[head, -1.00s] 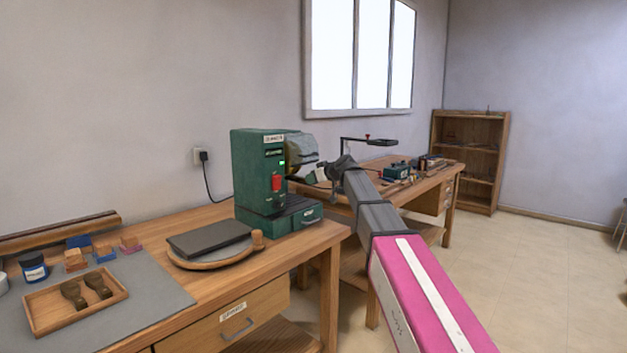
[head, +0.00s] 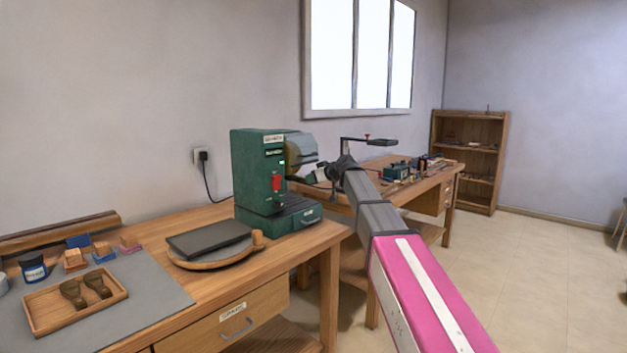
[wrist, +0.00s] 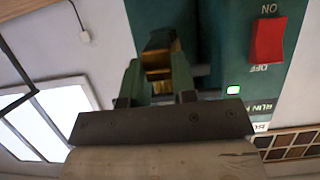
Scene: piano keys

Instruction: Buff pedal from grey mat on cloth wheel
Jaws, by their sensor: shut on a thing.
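The green buffing machine (head: 258,170) stands on the bench with its rounded hood (head: 301,148) on the right side. The cloth wheel itself is not clearly visible. My gripper (head: 318,173) is just below and beside the hood in the head view. In the wrist view, the gripper's green fingers (wrist: 158,68) are shut on a brass-coloured pedal (wrist: 158,58), of which only a small part shows. I cannot tell whether the pedal touches the wheel. The grey mat (head: 150,287) lies at the bench's left. Two dark pedals (head: 73,293) (head: 97,286) lie in a wooden tray (head: 50,325) on it.
The machine's red switch (wrist: 268,40) and a lit green lamp (wrist: 233,90) face the wrist camera. A dark slab (head: 208,238) on a round wooden board is left of the machine. A second bench (head: 440,185) with tools stands behind my arm.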

